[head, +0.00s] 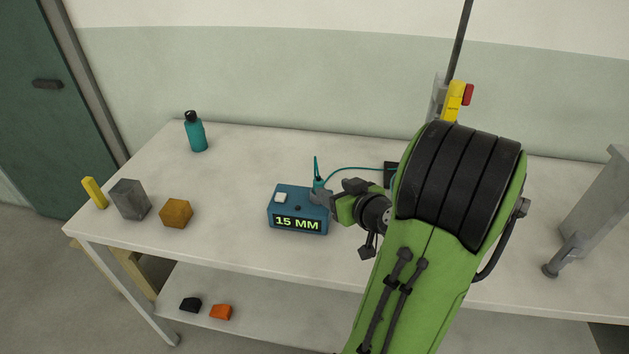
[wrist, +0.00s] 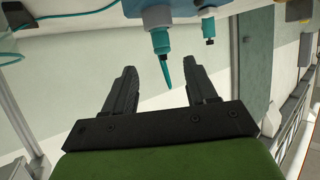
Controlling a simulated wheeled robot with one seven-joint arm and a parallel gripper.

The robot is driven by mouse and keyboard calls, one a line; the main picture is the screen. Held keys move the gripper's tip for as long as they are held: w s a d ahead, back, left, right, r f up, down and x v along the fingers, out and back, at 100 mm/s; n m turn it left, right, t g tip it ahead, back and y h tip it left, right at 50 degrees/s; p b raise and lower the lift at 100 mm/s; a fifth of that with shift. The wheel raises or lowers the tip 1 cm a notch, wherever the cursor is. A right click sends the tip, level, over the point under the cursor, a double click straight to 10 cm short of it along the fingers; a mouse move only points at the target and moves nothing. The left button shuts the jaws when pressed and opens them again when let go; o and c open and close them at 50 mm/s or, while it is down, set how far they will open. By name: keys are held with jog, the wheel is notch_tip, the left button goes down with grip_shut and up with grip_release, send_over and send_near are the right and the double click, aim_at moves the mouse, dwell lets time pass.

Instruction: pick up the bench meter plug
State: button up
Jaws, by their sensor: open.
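The bench meter (head: 297,222) is a blue box on the table with a white button and a lit display reading 15 MM. Its teal plug (head: 319,183) stands upright at the meter's back right, with a thin teal tip upward. In the wrist view, turned over, the plug (wrist: 160,42) shows ahead of my gripper, its tip (wrist: 168,75) reaching between the fingertips. My gripper (wrist: 162,72) is open, its dark fingers apart with nothing held. In the head view my gripper (head: 321,196) is beside the plug and hides its lower part.
A teal cable (head: 350,169) runs right to a black box (head: 389,173). A teal bottle (head: 196,133), grey block (head: 129,200), ochre block (head: 176,213) and yellow block (head: 94,193) stand left. A grey metal piece (head: 595,210) is at right. The table's front left is clear.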

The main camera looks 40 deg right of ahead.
aim_at(315, 179)
jog(key=p+x, duration=0.1)
jog(key=x, duration=0.9)
jog(key=shift+w+a+p, duration=0.1)
jog(key=shift+w+p, duration=0.15)
jog(key=shift+p, duration=0.05)
jog(key=shift+s, duration=0.1)
jog(key=shift+c, duration=0.5)
grip_shut()
